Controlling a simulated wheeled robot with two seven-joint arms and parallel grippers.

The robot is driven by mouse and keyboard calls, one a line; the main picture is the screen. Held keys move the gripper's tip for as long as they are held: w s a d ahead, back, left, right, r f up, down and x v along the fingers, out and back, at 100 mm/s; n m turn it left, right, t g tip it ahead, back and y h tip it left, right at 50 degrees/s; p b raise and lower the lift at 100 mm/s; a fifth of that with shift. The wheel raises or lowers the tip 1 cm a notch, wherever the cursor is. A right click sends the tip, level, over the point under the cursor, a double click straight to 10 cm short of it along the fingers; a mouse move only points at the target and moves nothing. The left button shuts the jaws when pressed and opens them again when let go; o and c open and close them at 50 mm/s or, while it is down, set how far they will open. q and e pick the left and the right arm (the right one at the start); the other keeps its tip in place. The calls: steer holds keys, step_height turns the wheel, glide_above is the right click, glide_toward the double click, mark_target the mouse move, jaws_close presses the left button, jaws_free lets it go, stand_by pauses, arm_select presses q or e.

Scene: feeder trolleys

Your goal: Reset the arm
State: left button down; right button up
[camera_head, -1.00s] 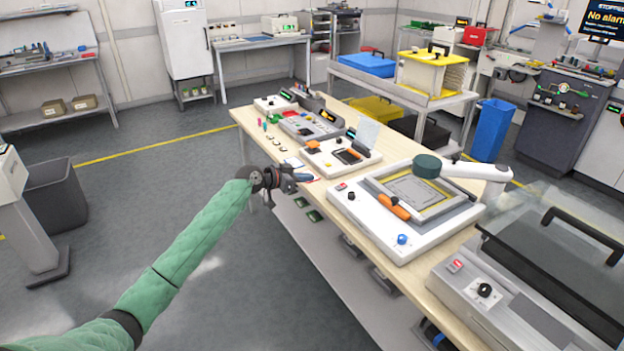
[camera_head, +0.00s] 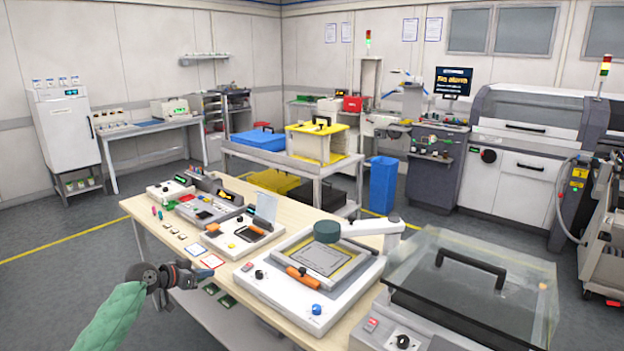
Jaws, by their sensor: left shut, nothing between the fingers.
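My left arm, in a green sleeve, comes in from the lower left. Its gripper (camera_head: 196,275) is shut and empty, near the left front edge of the wooden bench (camera_head: 138,207). No object is between its fingers. My right gripper does not show in this view.
On the bench stand a printer-like station with a yellow-edged frame (camera_head: 283,247) and an orange handle (camera_head: 303,278), and a unit with a clear lid (camera_head: 480,275) at the right. Behind are a trolley with a yellow box (camera_head: 316,141) and a blue bin (camera_head: 383,185). Open floor lies left.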

arm_select(q)
steer(key=s+d+f+n+g+y, duration=0.1)
steer(key=s+d+f, duration=0.5)
steer(key=s, duration=1.2)
steer(key=s+d+f+n+g+y, duration=0.2)
steer(key=s+d+f+g, duration=0.3)
steer(key=s+f, duration=0.8)
steer(key=s+d+f+n+g+y, duration=0.1)
steer(key=s+d+f+y, duration=0.3)
steer(key=s, duration=2)
steer(key=d+f+g, duration=0.1)
steer(key=d+f, duration=0.3)
steer(key=f, duration=0.2)
steer(key=shift+s+g, duration=0.15)
steer(key=shift+g, duration=0.25)
